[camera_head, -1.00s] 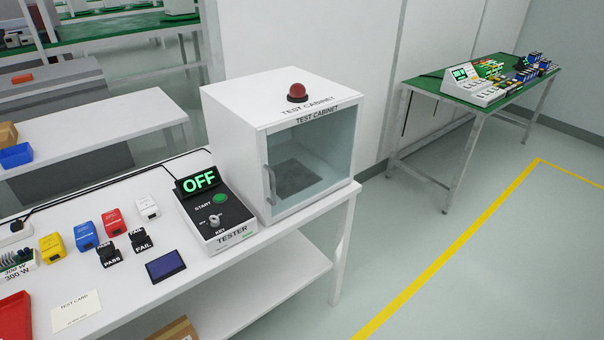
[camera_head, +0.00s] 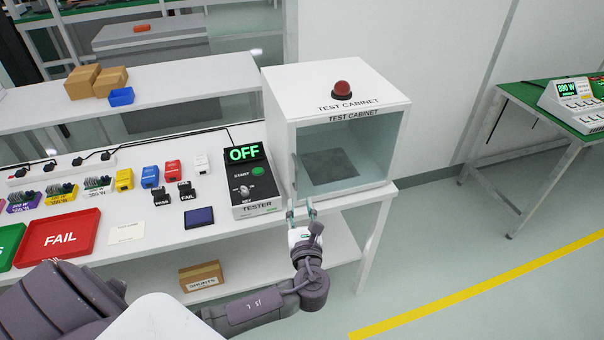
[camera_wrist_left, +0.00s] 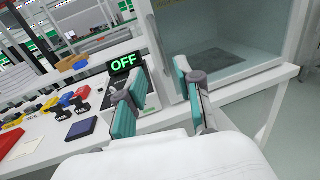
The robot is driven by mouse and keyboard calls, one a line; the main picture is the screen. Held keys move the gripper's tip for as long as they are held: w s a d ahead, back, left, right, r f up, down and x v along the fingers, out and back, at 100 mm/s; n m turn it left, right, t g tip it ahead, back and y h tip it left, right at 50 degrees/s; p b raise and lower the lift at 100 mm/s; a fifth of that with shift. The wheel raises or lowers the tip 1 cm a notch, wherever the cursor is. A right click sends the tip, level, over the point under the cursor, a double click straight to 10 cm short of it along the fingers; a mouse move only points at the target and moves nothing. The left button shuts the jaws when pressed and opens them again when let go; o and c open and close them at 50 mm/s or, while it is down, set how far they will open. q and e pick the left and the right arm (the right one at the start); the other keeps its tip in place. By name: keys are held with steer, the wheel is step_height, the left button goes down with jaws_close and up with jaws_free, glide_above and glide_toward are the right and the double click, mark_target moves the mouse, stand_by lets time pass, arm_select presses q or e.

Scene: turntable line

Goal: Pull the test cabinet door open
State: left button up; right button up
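The test cabinet (camera_head: 280,100) is a white box with a red dome lamp on top, standing at the right end of the white bench. Its clear door (camera_head: 365,150) looks closed, and a dark square surface shows through it. The slim upright door handle (camera_head: 294,168) is at the front's left edge. My left gripper (camera_head: 301,205) is just below and in front of that handle, apart from it as far as I can tell. In the left wrist view its teal fingers (camera_wrist_left: 157,76) are spread with nothing between them, and the clear door (camera_wrist_left: 228,35) is beyond. My right gripper is out of view.
The tester (camera_head: 247,185), reading OFF, stands left of the cabinet, close to my left gripper. A red FAIL tray (camera_head: 60,238) and several small coloured blocks lie farther left. A cardboard box (camera_head: 201,275) is below the bench. The floor (camera_head: 430,255) on the right is clear.

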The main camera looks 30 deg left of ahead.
mark_target(297, 177)
arm_select(q)
steer(key=p+x, duration=0.1)
steer(key=x, duration=1.1)
steer(key=shift+p, duration=0.35)
jaws_close()
